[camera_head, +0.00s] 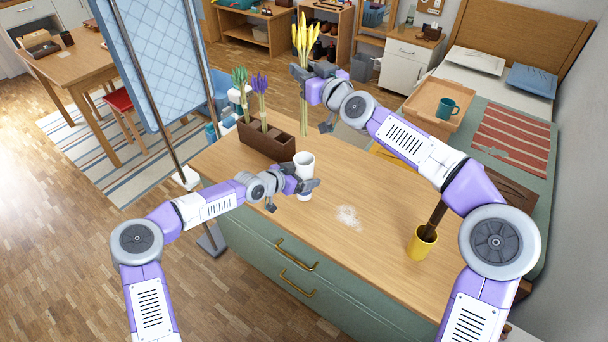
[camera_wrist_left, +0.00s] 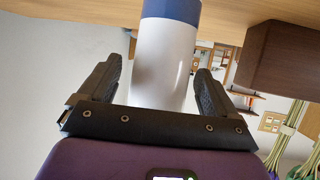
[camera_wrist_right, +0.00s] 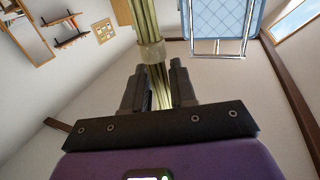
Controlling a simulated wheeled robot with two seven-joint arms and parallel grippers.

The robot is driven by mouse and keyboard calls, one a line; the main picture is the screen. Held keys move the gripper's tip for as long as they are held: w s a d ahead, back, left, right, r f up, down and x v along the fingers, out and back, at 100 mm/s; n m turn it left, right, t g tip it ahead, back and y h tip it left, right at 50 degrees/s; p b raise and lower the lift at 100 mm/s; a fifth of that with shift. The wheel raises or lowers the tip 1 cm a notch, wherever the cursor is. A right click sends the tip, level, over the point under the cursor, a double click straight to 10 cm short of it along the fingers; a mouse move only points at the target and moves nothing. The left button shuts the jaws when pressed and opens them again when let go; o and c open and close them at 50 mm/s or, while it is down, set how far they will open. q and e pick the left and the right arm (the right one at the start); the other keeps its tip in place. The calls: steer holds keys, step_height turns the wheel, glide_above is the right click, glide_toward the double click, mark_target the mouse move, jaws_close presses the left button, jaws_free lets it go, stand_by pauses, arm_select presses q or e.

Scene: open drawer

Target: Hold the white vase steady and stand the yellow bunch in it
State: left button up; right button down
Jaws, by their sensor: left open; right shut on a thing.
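The white vase (camera_head: 304,178) stands upright on the wooden tabletop. In the left wrist view it appears as a white cylinder (camera_wrist_left: 162,65) with a blue band at the tabletop end. My left gripper (camera_head: 293,190) is open, with one finger on each side of the vase. Gaps show beside the vase in the left wrist view (camera_wrist_left: 160,85). My right gripper (camera_head: 305,98) is shut on the stems of the yellow bunch (camera_head: 305,40) and holds it upright in the air. The stem ends appear above the vase mouth in the head view. The right wrist view shows the banded stems (camera_wrist_right: 152,52) between the fingers.
A brown planter box (camera_head: 266,139) with green and purple bunches stands behind the vase. A pale patch (camera_head: 348,216) lies on the tabletop. A yellow cup (camera_head: 422,243) with a dark object in it stands at the right. The tabletop's front middle is clear.

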mark_target(306, 118)
arm_select(q)
steer(key=shift+w+d+f, duration=0.2)
steer(key=shift+w+d, duration=0.1)
steer(key=shift+d, duration=0.05)
steer(key=c, duration=1.3)
steer(key=shift+o, duration=0.2)
arm_select(e)
steer(key=shift+f, duration=6.5)
steer(key=c, duration=0.8)
jaws_free()
steer(key=shift+v, duration=4)
